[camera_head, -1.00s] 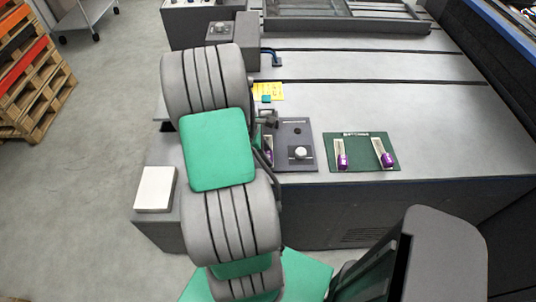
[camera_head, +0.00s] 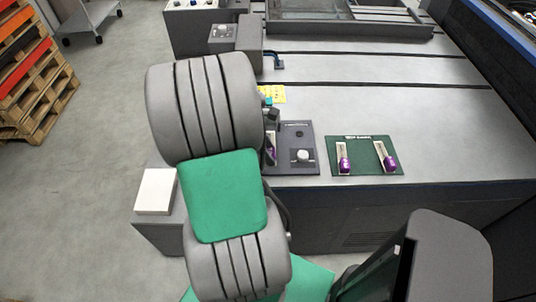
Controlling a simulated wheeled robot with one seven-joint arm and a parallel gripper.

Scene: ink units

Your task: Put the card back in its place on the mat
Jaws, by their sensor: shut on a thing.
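The green mat (camera_head: 364,166) lies flat on the grey machine top, right of centre near the front edge. Two pale, narrow pieces with purple ends, a left one (camera_head: 344,158) and a right one (camera_head: 385,157), lie on it with bare green between them. My gripper (camera_head: 270,116) shows only in part, as small dark parts at the right edge of my arm, left of the mat. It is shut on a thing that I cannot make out. A yellow sheet with print (camera_head: 274,94) is partly hidden behind my arm. I cannot tell whether it is the task's card.
A dark panel with a pale knob (camera_head: 303,155) lies between my arm and the mat. A similar purple-ended piece (camera_head: 271,149) shows at its left side, partly hidden. A white block (camera_head: 155,191) stands at left. The machine top behind the mat is clear.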

